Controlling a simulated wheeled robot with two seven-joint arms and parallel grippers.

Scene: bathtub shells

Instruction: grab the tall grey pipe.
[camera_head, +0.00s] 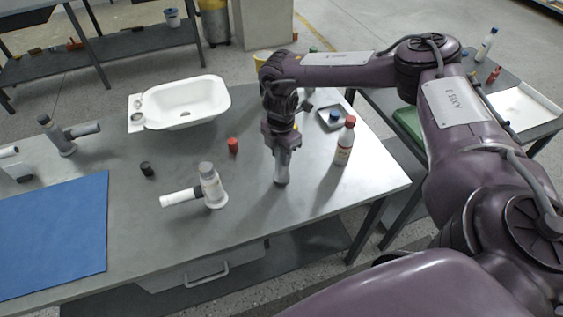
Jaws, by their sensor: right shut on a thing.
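The tall grey pipe (281,168) stands upright on the grey table, right of the middle. My right gripper (283,140) points down over it and is shut on its upper part. The pipe's lower end shows below the fingers and seems to touch or nearly touch the table; its top is hidden by the gripper. My left gripper is not in view.
A white tub shell (184,103) stands at the back of the table (262,215). A white and grey pipe fitting (212,187), a red cap (233,145) and a black cap (147,169) lie left of the pipe. A red-capped bottle (345,142) stands close right. A blue mat (55,235) covers the left.

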